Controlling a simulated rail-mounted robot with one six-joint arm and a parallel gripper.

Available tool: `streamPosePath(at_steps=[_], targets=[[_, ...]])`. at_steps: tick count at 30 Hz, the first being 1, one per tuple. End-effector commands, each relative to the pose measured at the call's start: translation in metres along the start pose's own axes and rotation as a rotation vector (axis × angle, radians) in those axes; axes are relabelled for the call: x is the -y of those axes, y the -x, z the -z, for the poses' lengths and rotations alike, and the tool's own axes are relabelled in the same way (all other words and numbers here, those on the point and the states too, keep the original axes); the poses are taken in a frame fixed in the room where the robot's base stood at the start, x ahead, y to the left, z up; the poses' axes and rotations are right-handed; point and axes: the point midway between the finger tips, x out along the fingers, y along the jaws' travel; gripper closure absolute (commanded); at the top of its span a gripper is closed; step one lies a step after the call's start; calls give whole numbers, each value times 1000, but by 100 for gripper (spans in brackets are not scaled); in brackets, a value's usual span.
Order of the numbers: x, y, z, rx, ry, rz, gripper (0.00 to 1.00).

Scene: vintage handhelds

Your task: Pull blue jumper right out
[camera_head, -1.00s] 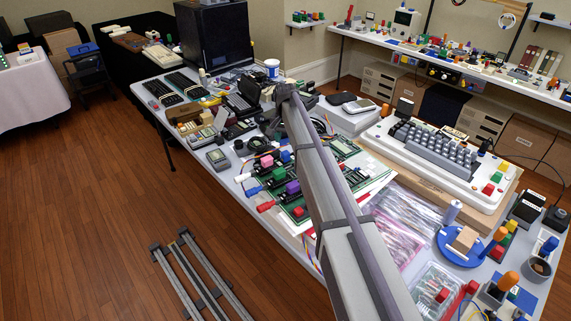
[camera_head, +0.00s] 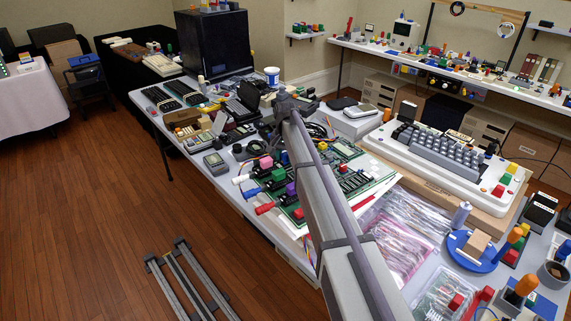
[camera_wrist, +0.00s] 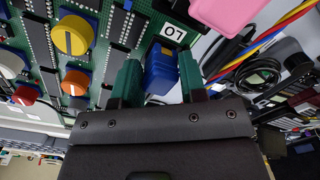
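A blue jumper (camera_wrist: 161,68) stands upright on the green circuit board (camera_wrist: 104,60) in the wrist view, beside a white label reading "LO". My gripper (camera_wrist: 158,78) has green fingertips, one on each side of the blue jumper. Narrow gaps show between the jumper and both fingers, so it looks open around it. In the head view the green board (camera_head: 345,147) lies on the table. A blue block (camera_head: 284,157) there stands beside a pink block (camera_head: 266,163). My arm hides my fingertips in that view.
A pink block (camera_wrist: 226,14) is close above the right finger in the wrist view. Coloured wires (camera_wrist: 268,38) and black cables run at right. Yellow (camera_wrist: 72,35) and orange (camera_wrist: 75,82) knobs stand at left. A large keyboard (camera_head: 445,150) sits right of the board.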

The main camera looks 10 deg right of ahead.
Motion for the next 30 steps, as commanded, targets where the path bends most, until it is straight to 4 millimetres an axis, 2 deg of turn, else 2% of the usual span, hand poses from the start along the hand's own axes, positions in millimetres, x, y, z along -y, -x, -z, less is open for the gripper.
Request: streamPosePath(at_steps=[1,6,30], targets=[[0,0,0,0,0,0,85],[0,0,0,0,0,0,100],[0,14,0,0,0,0,100]])
